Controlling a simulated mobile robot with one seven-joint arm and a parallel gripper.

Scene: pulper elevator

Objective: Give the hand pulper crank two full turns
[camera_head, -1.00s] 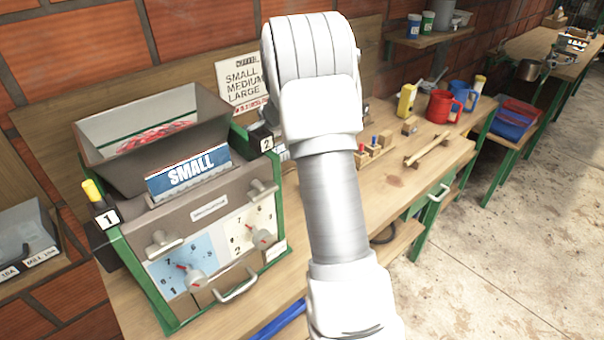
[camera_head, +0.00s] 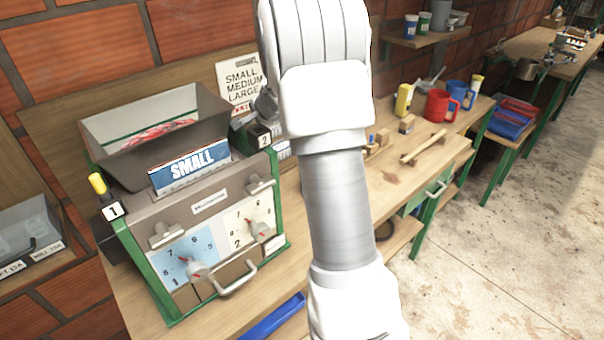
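The pulper (camera_head: 208,215) stands on the bench at left, with a grey hopper (camera_head: 135,165) holding something red, a blue SMALL sign (camera_head: 190,168) and two numbered dials with red pointers. A yellow-topped handle (camera_head: 97,184) stands upright by tag 1 on its left side; I cannot tell whether it is the crank. Tag 2 (camera_head: 264,140) is at the right side. My white and grey arm rises through the middle of the picture, right of the pulper. My gripper cannot be made out; the arm hides that area. A dark grey part (camera_head: 267,104) shows beside the arm, its identity unclear.
A wooden bench (camera_head: 400,178) runs right, with a yellow container (camera_head: 403,101), a red mug (camera_head: 441,107), a blue mug (camera_head: 460,94) and small wooden pieces. A blue tray (camera_head: 272,318) is low in front. Open concrete floor (camera_head: 520,240) lies at right.

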